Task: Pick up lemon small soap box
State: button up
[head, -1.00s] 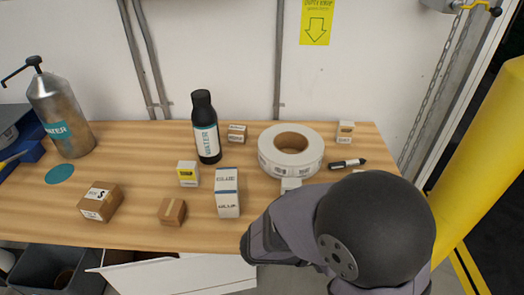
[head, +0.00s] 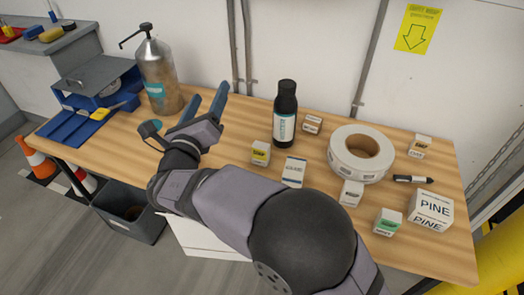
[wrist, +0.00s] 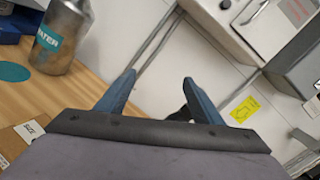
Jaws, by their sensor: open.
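A small white box with a yellow label (head: 261,152), matching the lemon soap box, stands mid-table in the head view, left of the black water bottle (head: 285,115). Its print is too small to read surely. My gripper (head: 207,98) is open and empty, raised over the table's left part, with its fingers pointing toward the wall. It is left of the yellow-labelled box and apart from it. In the wrist view my open fingers (wrist: 159,80) have only wall and fittings between and beyond them. The yellow-labelled box is not seen there.
A metal bottle (head: 160,78) stands behind my gripper. A glue box (head: 293,171), partly hidden by my arm, is close to the yellow-labelled box. Right are a tape roll (head: 361,153), a green-labelled box (head: 387,222) and a PINE box (head: 430,209). A blue tray (head: 80,125) lies left.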

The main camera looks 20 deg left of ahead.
notch_tip(320, 180, down, 2)
jog(key=a, duration=0.2)
jog(key=m+g+h, duration=0.3)
jog(key=m+g, duration=0.2)
jog(key=m, duration=0.3)
send_near(259, 144)
jog(key=x, duration=0.6)
jog(key=shift+b, duration=0.4)
jog(key=shift+d+f+p+x, duration=0.1)
jog(key=shift+d+f+x, duration=0.05)
jog(key=shift+x, duration=1.05)
jog(key=shift+d+f+p+x, duration=0.1)
jog(key=shift+d+x, duration=0.05)
jog(key=shift+x, duration=1.1)
jog(key=shift+d+f+p+x, duration=0.1)
jog(key=shift+f+x, duration=0.05)
jog(key=shift+x, duration=1.05)
jog(key=shift+s, duration=0.15)
jog(key=c, duration=1.2)
